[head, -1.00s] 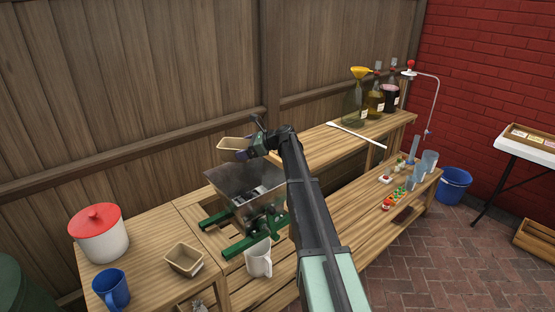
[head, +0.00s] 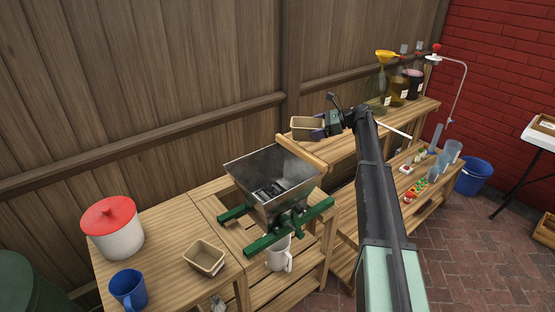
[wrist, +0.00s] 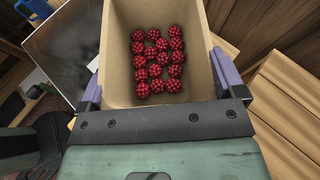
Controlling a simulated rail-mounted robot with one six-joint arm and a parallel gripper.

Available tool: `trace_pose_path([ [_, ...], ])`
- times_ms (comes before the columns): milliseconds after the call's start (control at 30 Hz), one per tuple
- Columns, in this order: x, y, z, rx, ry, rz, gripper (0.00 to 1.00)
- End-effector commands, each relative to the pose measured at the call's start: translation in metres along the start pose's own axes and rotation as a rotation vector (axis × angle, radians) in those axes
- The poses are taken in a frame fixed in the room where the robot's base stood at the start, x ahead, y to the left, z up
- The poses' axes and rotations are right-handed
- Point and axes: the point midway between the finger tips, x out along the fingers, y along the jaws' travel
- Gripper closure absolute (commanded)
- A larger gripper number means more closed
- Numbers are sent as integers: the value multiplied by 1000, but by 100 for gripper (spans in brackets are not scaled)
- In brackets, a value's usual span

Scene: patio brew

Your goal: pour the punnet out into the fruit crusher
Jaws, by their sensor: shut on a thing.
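My gripper (head: 324,126) is shut on a tan punnet (head: 304,129) and holds it in the air, near the back wall. The wrist view shows the punnet (wrist: 118,70) roughly level between the purple finger pads, with several red berries lying inside it. The fruit crusher (head: 268,180) is a grey metal hopper on green legs, with dark rollers inside; no fruit shows in it. The punnet is above and to the right of the hopper's back right rim in the head view. Part of the hopper (wrist: 65,50) shows at the upper left of the wrist view.
A second tan punnet (head: 205,259), a blue mug (head: 128,289) and a white pot with red lid (head: 113,230) stand on the left table. A white mug (head: 279,255) is below the crusher. Bottles, one with a yellow funnel (head: 387,57), stand on the raised shelf.

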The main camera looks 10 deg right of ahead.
Motion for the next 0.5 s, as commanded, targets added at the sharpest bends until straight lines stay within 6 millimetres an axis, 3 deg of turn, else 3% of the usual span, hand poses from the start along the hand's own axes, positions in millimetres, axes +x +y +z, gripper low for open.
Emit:
trace_pose_path([
  [500,5,16,11,-158,98,-55,39],
])
